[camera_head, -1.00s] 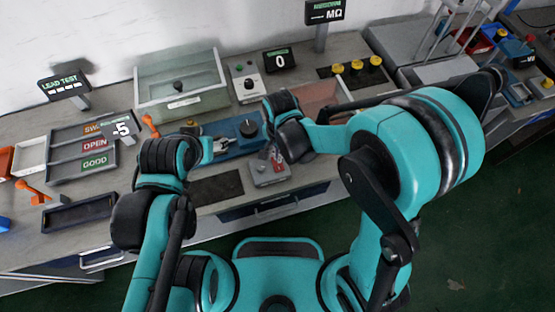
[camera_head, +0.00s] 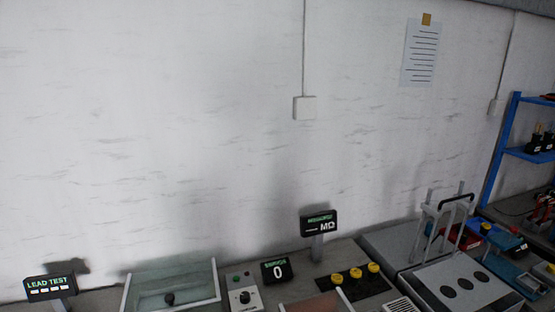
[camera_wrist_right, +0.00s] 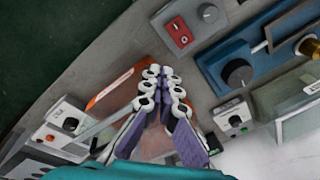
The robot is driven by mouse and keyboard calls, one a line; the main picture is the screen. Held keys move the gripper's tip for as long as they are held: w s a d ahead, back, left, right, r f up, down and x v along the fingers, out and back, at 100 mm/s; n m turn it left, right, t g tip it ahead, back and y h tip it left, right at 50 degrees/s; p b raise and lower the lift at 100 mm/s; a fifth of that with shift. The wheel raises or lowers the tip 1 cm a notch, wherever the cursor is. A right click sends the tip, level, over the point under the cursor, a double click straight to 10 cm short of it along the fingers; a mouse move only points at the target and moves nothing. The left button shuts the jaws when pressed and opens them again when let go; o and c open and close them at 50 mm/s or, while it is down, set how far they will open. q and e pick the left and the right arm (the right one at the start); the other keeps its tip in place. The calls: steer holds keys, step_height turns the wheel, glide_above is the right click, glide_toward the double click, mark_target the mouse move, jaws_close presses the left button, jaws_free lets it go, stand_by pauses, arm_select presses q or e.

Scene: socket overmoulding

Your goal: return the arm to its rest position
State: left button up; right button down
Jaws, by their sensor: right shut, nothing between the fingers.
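My right gripper (camera_wrist_right: 162,82) shows in the right wrist view. Its jaws are shut with nothing between the fingertips, and it hangs over the grey workbench (camera_wrist_right: 130,58). A blue unit with a black knob (camera_wrist_right: 238,72) and a grey box with a red switch (camera_wrist_right: 180,32) lie beyond the fingertips, to the right. In the head view neither arm shows; the view holds mostly the wall and the back of the bench. My left gripper is in neither view now.
In the right wrist view, a small white knob box (camera_wrist_right: 235,118) is right of the fingers and an orange strip (camera_wrist_right: 108,90) left. In the head view, a glass-fronted box (camera_head: 172,286), counter display (camera_head: 277,270), yellow knobs (camera_head: 356,272) and grey stand (camera_head: 448,215) line the bench.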

steer(key=s+d+r+n+t+b, duration=0.2)
steer(key=s+d+n, duration=0.1)
steer(key=d, duration=0.3)
steer(key=s+d+r+n+t+b, duration=0.1)
steer(key=s+d+r+n+t, duration=0.1)
steer(key=d, duration=0.5)
steer(key=shift+s+r+n+t+h+b, duration=0.3)
steer(key=shift+s+r+n+t+b, duration=0.1)
steer(key=shift+r+n+t, duration=0.3)
